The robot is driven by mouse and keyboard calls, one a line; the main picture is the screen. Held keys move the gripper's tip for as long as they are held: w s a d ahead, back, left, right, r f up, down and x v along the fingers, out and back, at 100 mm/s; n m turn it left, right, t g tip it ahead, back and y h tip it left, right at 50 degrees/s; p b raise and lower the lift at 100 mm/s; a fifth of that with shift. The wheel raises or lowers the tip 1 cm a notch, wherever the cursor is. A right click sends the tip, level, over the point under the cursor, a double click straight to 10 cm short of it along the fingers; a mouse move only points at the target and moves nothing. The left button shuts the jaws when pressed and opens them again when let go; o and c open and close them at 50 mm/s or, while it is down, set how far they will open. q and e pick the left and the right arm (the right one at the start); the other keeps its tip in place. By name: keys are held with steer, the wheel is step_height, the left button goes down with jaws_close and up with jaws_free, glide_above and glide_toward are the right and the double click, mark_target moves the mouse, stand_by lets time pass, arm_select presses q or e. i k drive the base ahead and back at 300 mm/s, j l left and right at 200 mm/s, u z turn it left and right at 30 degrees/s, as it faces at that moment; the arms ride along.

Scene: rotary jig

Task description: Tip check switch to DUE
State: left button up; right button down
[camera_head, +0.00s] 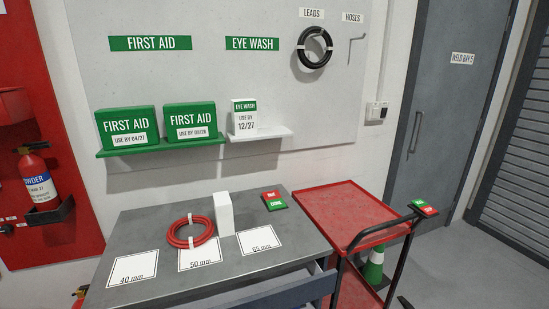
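A small rocker switch (274,201) sits at the back right corner of the grey bench (150,225). It has a red half at the back and a green half at the front. The green half seems to read DONE; the red half's lettering is too small to read surely. I cannot tell which half is pressed down. Neither of my grippers shows in the head view, and nothing touches the switch.
A white upright block (224,213) and a red coiled hose (191,231) stand left of the switch, near white size cards (132,269). A red trolley (325,210) is to the right, with another red-green piece (424,208) by its handle. A green shelf (160,147) hangs behind.

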mark_target(273, 200)
steer(key=i+l+u, duration=0.1)
steer(key=l, duration=0.9)
steer(key=l+u, duration=0.1)
steer(key=l, duration=0.85)
